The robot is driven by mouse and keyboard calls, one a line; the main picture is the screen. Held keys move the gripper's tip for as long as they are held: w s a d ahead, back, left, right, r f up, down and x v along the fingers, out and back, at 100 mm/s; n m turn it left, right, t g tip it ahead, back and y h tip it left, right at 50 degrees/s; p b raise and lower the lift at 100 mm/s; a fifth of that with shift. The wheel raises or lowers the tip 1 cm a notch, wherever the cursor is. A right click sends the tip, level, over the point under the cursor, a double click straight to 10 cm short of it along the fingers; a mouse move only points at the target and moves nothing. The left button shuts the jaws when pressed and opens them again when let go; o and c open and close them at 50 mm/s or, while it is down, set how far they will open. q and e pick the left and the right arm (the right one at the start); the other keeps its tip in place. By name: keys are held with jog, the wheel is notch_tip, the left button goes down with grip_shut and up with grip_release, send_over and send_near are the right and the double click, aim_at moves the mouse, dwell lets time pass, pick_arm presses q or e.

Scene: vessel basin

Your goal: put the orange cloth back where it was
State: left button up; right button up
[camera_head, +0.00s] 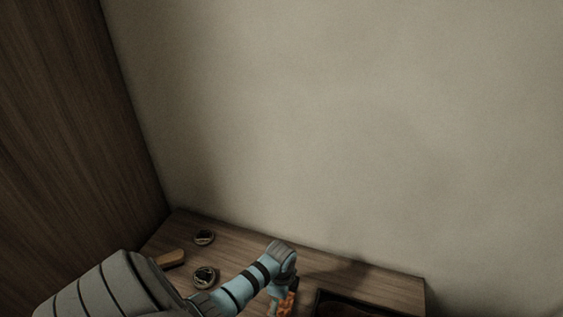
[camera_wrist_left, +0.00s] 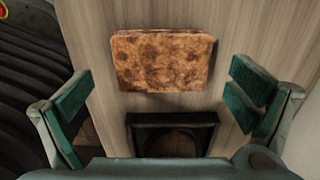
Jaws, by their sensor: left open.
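The orange cloth (camera_wrist_left: 162,61) is a flat, folded, mottled orange-brown piece on the wooden surface in the left wrist view. In the head view only a small orange patch (camera_head: 287,303) of it shows beside my left arm's end. My left gripper (camera_wrist_left: 160,103) is open, with its green-padded fingers spread wide to either side. The cloth lies beyond and between the fingers, and no finger touches it. The fingers are hidden in the head view. My right gripper is in neither view.
A dark-rimmed basin (camera_head: 318,298) stands right of the cloth in the head view; it also shows in the left wrist view (camera_wrist_left: 140,121). Two small dark round objects (camera_head: 204,237) (camera_head: 204,277) and a tan block (camera_head: 171,258) are on the counter at left. A wall rises behind.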

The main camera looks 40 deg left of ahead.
aim_at(281, 302)
pick_arm(q)
notch_tip(281, 302, up, 10)
jog(key=p, duration=0.4)
jog(key=shift+r, duration=0.25)
jog(key=shift+f, duration=0.1)
